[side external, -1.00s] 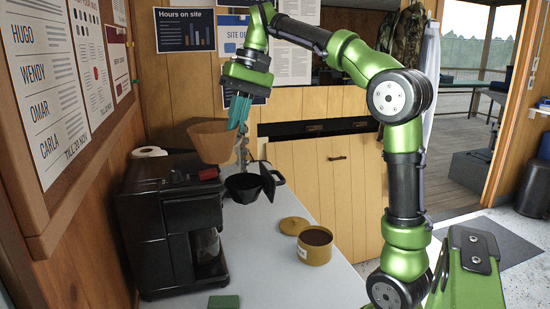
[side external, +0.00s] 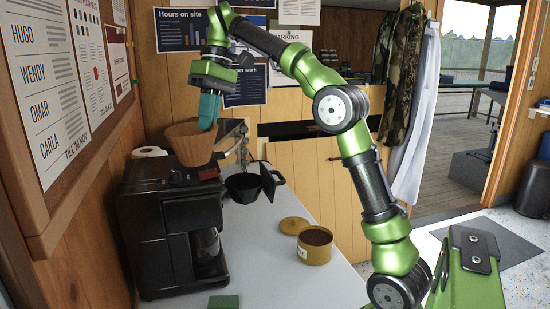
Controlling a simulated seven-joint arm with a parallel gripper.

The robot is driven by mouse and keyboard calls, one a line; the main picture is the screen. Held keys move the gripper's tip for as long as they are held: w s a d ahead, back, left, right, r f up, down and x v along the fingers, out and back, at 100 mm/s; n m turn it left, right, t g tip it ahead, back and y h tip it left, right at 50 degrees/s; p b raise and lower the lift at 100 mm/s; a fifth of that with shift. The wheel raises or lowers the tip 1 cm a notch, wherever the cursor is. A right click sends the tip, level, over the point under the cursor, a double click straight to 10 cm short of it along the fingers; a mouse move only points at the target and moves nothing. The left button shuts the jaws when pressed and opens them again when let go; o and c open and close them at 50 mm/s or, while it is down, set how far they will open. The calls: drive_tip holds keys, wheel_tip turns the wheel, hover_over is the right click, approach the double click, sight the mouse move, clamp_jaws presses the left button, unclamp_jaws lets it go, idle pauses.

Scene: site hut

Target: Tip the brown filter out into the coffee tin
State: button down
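The brown filter (side external: 186,146) is an upright, wide-mouthed cone above the black coffee machine (side external: 165,225). My gripper (side external: 207,124) points down with its teal fingers at the right side of the filter's rim, and it appears shut on the filter. The gap between the fingers is too small to see. I cannot tell whether the filter's base touches the machine, and its inside is hidden. The coffee tin (side external: 316,254) is yellow, round and upright on the pale counter, open, with dark brown contents. Its yellow lid (side external: 294,226) lies just behind it.
A black pan-like container (side external: 243,190) with a dark flap stands between machine and tin. A grey tap-like fitting (side external: 240,140) rises behind it. A green sponge (side external: 223,302) lies at the front. The noticeboard wall is close on the left. The counter (side external: 265,275) left of the tin is clear.

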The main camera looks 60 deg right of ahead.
drive_tip(key=s+d+f+m, duration=0.1)
drive_tip(key=s+d+f, duration=0.25)
drive_tip(key=d, duration=0.55)
drive_tip(key=s+d+f+m+t, duration=0.1)
drive_tip(key=s+d+f+m, duration=0.2)
drive_tip(key=d, duration=0.6)
drive_tip(key=s+d+f, duration=0.3)
drive_tip(key=s+d, duration=0.1)
drive_tip(key=d, duration=0.5)
drive_tip(key=s+f, duration=0.7)
drive_tip(key=f, duration=0.1)
drive_tip(key=s+a+f+n+h, duration=0.1)
drive_tip(key=a+f+h, duration=0.3)
drive_tip(key=a+h, duration=0.8)
drive_tip(key=h, duration=0.3)
drive_tip(key=shift+n+h, duration=0.3)
drive_tip(key=shift+d, duration=0.1)
